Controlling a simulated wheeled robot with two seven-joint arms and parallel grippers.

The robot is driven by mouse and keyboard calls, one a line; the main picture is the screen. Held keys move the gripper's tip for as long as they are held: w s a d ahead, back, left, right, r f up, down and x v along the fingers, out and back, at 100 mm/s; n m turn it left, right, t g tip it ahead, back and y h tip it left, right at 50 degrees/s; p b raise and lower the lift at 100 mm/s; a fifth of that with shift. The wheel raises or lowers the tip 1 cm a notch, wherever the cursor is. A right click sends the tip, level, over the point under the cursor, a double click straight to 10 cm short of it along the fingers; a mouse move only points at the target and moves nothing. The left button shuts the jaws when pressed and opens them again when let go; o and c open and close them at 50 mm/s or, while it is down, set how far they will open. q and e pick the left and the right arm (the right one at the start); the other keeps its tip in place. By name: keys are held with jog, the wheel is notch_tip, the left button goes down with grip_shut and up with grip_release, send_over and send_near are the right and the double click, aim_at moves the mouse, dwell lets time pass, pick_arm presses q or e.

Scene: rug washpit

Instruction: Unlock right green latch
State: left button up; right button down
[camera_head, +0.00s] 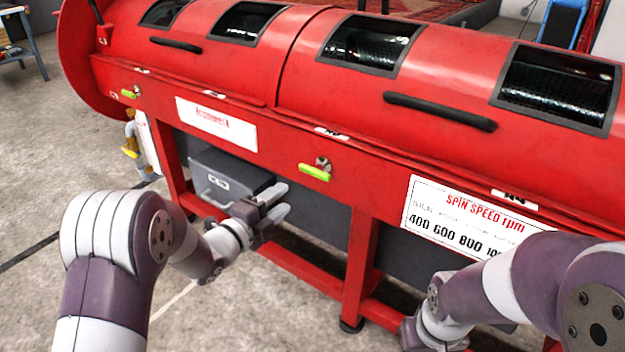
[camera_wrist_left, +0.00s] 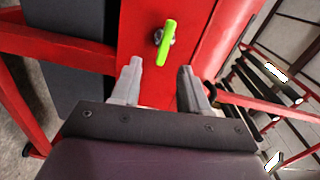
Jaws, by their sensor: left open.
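The right green latch (camera_head: 315,172) is a short bright green handle on the front rail of the red machine, below a small metal catch. It lies roughly level, slightly tilted. A second green latch (camera_head: 129,94) is at the far left of the rail. My left gripper (camera_head: 279,201) is open and empty, below and left of the right latch. In the left wrist view a green latch (camera_wrist_left: 165,43), apparently the right one, shows just beyond the open fingertips (camera_wrist_left: 159,70), with no contact visible. My right arm enters at the lower right; its gripper is out of view.
The red drum machine (camera_head: 290,130) has windowed lids with black handles (camera_head: 440,111). A grey box (camera_head: 230,180) with a handle sits under the rail, behind my left gripper. A red leg (camera_head: 360,265) stands below and right of the latch.

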aim_at(312, 174)
pick_arm(q)
jog(key=shift+m+h, duration=0.3)
jog(key=shift+m, duration=0.2)
jog(key=b+x, duration=0.2)
jog(key=x, duration=0.4)
jog(key=b+x, duration=0.2)
jog(key=x, duration=0.4)
jog(key=shift+s+d+r, duration=0.15)
jog(key=shift+r, duration=0.05)
jog(key=shift+w+d+r, duration=0.1)
jog(key=shift+w+d, duration=0.1)
jog(key=shift+w, duration=0.1)
grip_shut()
